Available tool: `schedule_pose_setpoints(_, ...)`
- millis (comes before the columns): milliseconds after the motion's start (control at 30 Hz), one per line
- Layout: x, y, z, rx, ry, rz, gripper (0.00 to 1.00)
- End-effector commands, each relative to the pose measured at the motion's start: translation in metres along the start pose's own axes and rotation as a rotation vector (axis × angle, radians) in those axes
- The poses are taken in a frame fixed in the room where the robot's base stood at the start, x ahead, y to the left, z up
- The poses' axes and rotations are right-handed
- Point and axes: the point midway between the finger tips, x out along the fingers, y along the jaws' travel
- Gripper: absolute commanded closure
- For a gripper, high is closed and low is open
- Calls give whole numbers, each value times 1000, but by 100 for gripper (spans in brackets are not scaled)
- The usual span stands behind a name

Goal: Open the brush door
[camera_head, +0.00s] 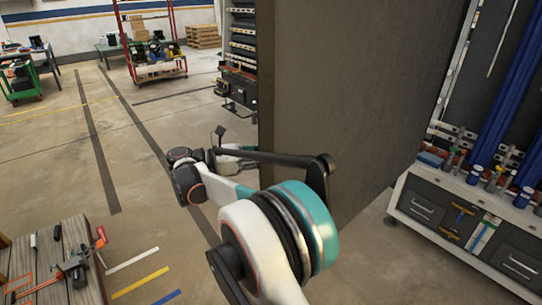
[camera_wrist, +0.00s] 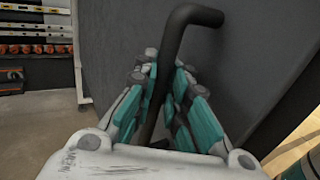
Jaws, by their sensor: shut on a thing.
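A bent dark handle (camera_wrist: 178,45) stands out from a dark grey panel, the brush door (camera_wrist: 245,75), in the wrist view. My gripper (camera_wrist: 163,80), with teal and grey fingers, is shut on the handle, with one finger on each side of it. The handle's upper bend shows above the fingertips, and its lower part runs down between the fingers. In the head view a tall grey-brown panel (camera_head: 340,90) rises beyond my arm. My arm and this panel's edge hide most of the gripper and the handle there.
A workbench with drawers (camera_head: 455,215) stands at the right, bearing bottles and tools. A wooden table (camera_head: 45,255) with tools is at the lower left. A tool rack (camera_head: 240,50) stands behind the panel's left edge. Open floor (camera_head: 150,140) lies at the left.

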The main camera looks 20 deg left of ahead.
Motion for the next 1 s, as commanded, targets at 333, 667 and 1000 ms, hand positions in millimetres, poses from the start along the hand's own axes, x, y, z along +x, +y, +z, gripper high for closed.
schedule_pose_setpoints(333, -2, -1, 0, -1, 1, 2, 67)
schedule_pose_setpoints(667, -1, 0, 2, 0, 0, 1, 67)
schedule_pose_setpoints(1000, -1, 0, 53, 0, -1, 1, 67)
